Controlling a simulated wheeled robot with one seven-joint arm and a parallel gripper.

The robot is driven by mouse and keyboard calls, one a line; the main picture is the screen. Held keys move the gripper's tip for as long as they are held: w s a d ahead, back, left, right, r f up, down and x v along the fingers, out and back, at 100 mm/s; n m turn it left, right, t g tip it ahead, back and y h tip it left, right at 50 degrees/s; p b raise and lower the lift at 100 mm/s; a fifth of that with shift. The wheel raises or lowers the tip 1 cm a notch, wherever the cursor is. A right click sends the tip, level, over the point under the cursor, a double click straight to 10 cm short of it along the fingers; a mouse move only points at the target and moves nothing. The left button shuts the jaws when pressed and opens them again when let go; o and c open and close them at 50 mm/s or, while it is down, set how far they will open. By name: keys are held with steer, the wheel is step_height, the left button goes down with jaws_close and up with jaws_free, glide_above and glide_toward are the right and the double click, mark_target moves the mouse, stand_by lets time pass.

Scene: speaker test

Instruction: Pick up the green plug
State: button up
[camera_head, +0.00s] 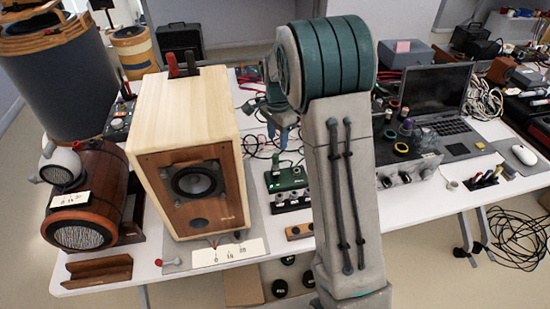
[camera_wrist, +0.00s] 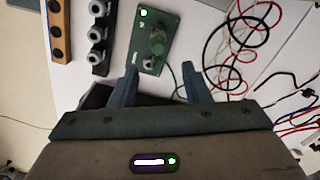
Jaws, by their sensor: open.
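A dark green box (camera_head: 287,179) stands on the white table in the head view, with what looks like a green plug (camera_head: 276,164) upright on it. In the wrist view the box (camera_wrist: 153,45) lies ahead of my gripper, with a round green top (camera_wrist: 158,36), likely the plug, on it. My gripper (camera_wrist: 161,78) is open and empty, its fingers apart to either side of the box's near end. In the head view my gripper (camera_head: 282,138) hangs above and behind the box, partly hidden by my arm.
A wooden speaker (camera_head: 194,185) stands left of the box. A black strip with grey knobs (camera_wrist: 98,35) and a wooden strip (camera_wrist: 60,32) lie beside the box. Red and black cables (camera_wrist: 245,40) lie to its right. A laptop (camera_head: 437,100) is at the right.

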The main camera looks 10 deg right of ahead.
mark_target(276, 155)
steer(key=f, duration=0.5)
steer(key=f+p, duration=0.1)
steer(key=f, duration=0.1)
steer(key=shift+s+a+f, duration=0.2)
steer(key=shift+a+f, duration=0.1)
jaws_close()
